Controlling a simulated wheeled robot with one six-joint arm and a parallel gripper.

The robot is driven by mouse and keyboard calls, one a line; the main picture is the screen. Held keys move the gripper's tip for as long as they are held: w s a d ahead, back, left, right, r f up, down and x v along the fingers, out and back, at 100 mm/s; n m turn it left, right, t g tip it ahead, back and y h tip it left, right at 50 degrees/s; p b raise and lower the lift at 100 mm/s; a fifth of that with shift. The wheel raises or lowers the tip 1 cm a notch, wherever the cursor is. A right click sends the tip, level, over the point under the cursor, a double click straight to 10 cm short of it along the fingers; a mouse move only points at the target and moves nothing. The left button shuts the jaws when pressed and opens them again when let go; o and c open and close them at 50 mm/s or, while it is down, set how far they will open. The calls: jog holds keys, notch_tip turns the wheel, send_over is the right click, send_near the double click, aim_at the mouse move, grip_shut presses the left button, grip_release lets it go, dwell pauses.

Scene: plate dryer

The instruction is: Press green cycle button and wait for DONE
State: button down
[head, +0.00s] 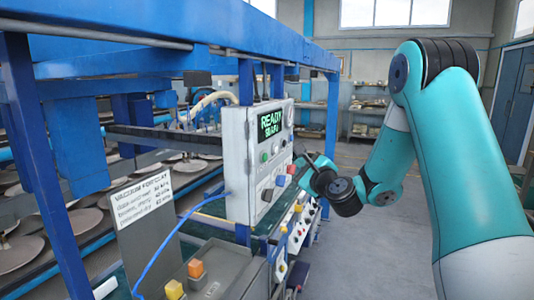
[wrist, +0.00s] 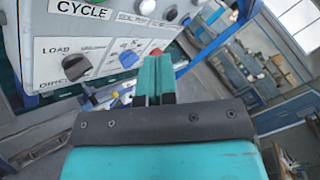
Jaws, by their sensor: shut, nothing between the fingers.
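The pale control box (head: 238,165) hangs on the blue frame, and its display (head: 270,124) reads READY with a smaller line, apparently in kPa, below. A green button (head: 264,157) sits on its face under the display. I cannot tell whether the fingertips touch anything.
A red knob (head: 291,169), a blue knob (head: 280,180) and a black LOAD knob (wrist: 76,66) lie low on the box. Open floor lies to the right.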

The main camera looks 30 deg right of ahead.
aim_at(264, 157)
jog(key=w+a+p, duration=0.4)
jog(key=w+p, duration=0.1)
jog(key=p, duration=0.1)
jog(key=shift+p, duration=0.4)
jog(key=shift+w+a+r+p, duration=0.1)
jog(key=shift+w+a+p, duration=0.15)
jog(key=shift+p, duration=0.2)
dwell(1.5)
jog(key=shift+w+a, duration=0.1)
jog(key=shift+w, duration=0.05)
